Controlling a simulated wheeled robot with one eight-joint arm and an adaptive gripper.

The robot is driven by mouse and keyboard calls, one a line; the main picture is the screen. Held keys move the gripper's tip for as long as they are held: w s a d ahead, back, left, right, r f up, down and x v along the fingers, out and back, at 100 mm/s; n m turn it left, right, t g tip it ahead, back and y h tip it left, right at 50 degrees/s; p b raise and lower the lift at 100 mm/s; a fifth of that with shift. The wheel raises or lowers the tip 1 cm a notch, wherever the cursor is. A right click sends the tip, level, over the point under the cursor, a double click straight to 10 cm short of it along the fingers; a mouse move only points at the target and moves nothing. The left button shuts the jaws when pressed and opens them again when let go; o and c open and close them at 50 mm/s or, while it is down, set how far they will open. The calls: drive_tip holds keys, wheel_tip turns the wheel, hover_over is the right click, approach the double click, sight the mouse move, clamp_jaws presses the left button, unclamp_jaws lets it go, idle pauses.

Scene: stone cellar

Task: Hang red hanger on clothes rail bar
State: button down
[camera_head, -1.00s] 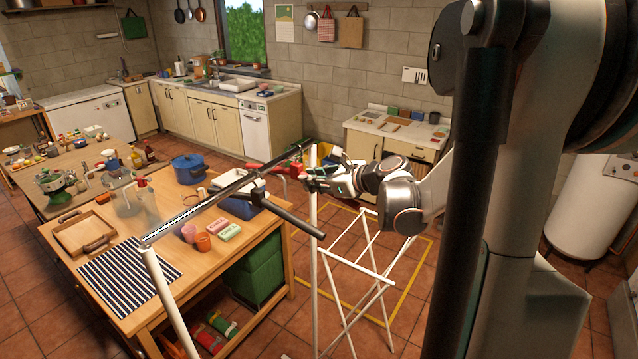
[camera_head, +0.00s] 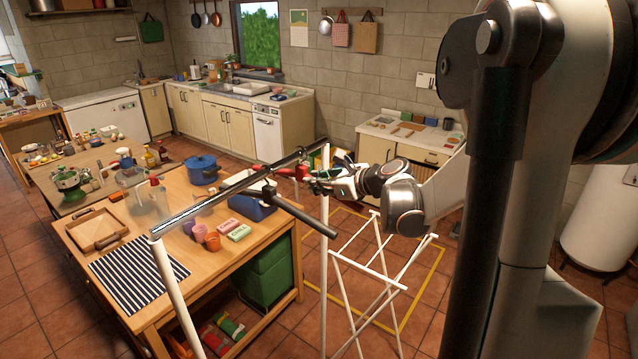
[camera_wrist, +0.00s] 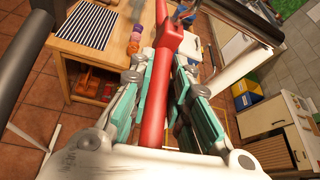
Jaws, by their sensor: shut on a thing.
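The red hanger (camera_head: 293,173) is held in my gripper (camera_head: 316,179) close to the far part of the dark clothes rail bar (camera_head: 225,193). In the head view its red part overlaps the bar. In the wrist view the red hanger (camera_wrist: 156,100) runs lengthwise between the teal finger pads of my gripper (camera_wrist: 152,95), which is shut on it. Its wider red end (camera_wrist: 172,42) points away from me. The hook is hard to make out, and I cannot tell whether it touches the bar. The rail stands on white posts (camera_head: 181,295).
A wooden table (camera_head: 160,200) with a blue pot (camera_head: 202,170), cups and a striped mat (camera_head: 138,268) lies behind and left of the rail. A white folding rack (camera_head: 368,262) stands right of the rail.

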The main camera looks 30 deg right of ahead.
drive_tip(key=c, duration=1.4)
unclamp_jaws()
drive_tip(key=v, duration=1.2)
